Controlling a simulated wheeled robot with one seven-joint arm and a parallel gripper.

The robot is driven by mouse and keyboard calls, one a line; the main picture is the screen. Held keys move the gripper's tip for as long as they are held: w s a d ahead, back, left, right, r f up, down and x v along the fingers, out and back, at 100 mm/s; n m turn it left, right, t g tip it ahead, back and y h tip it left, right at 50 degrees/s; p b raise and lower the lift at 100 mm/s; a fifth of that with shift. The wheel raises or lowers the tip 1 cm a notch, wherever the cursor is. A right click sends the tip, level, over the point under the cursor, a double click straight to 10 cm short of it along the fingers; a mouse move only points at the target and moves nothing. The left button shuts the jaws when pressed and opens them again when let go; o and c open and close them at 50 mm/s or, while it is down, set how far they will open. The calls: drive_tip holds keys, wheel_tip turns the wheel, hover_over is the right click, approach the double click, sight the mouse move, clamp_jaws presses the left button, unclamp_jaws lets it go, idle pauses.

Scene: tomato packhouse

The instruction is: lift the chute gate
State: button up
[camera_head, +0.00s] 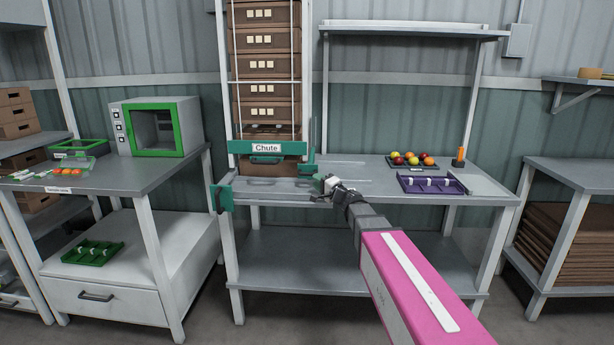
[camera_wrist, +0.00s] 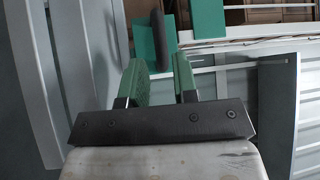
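Stacked cartons (camera_head: 267,65) fill the chute. A green plate (camera_head: 221,196) projects at the bench's left front corner. A purple tray (camera_head: 434,190) and a dark tray of tomatoes (camera_head: 412,167) stand to the right. A green-doored box (camera_head: 155,127) stands on the left table.

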sight(307, 174)
drive_tip(key=x, duration=0.7)
clamp_jaws()
wheel_tip(307, 174, up, 11)
idle(0.3)
unclamp_jaws()
drive_tip(key=shift+r, duration=0.1)
drive_tip(key=shift+d, duration=0.1)
